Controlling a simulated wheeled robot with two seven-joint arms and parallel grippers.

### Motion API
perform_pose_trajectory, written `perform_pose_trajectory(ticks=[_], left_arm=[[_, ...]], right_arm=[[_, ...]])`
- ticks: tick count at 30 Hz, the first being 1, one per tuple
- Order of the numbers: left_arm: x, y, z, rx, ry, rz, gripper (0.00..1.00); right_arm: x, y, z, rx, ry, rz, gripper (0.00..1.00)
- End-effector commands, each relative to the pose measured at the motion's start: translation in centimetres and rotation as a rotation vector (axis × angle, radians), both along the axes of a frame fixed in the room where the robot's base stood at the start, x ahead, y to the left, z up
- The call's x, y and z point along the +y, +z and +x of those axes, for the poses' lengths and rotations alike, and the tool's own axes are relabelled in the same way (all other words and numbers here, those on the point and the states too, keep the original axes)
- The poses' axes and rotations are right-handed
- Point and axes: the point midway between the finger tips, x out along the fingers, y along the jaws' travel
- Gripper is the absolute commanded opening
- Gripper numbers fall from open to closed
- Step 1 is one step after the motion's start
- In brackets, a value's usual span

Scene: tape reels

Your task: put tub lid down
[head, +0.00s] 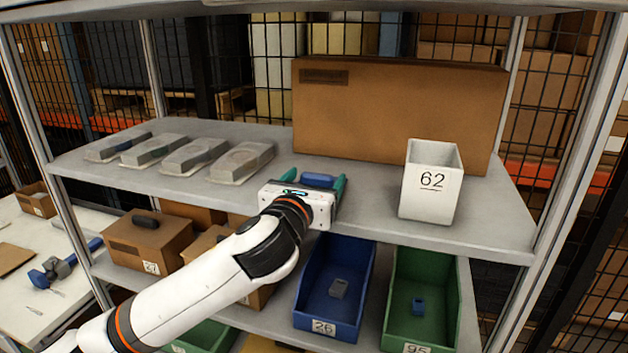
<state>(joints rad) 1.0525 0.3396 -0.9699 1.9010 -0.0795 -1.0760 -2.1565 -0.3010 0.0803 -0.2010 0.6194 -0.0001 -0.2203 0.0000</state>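My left gripper (314,179) is over the upper shelf, in front of the large cardboard box. Its two teal fingers stand wide apart. A small blue thing (318,180) shows between them, with a gap to the left finger; most of it is hidden behind the gripper body, so I cannot tell if it is the tub lid. On the lower shelf, a brown box (150,240) labelled 27 has a lid with a dark handle (145,219). My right gripper is not in view.
On the upper shelf (370,212) are several grey cases (242,161) at left, a large cardboard box (400,105) at the back and a white bin (430,185) marked 62. Below are a blue bin (318,305) and a green bin (440,340), each holding a small item.

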Motion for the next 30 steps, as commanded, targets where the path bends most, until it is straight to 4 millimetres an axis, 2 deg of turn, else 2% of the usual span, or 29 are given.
perform_pose_trajectory(ticks=[8, 11, 24, 30], left_arm=[[0.0, 0.4, 0.0, -0.001, -0.001, -0.001, 0.76], [0.2, 0.2, -0.8, -0.001, -0.001, 0.001, 0.76], [2.9, 0.1, -9.0, -0.003, -0.003, 0.001, 0.76], [3.5, 0.3, -11.1, -0.002, -0.002, -0.001, 0.76]], right_arm=[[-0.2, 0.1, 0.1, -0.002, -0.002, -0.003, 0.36], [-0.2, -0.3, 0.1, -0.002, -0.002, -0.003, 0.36], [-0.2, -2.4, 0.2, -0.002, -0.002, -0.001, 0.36], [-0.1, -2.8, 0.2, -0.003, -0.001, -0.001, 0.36]])
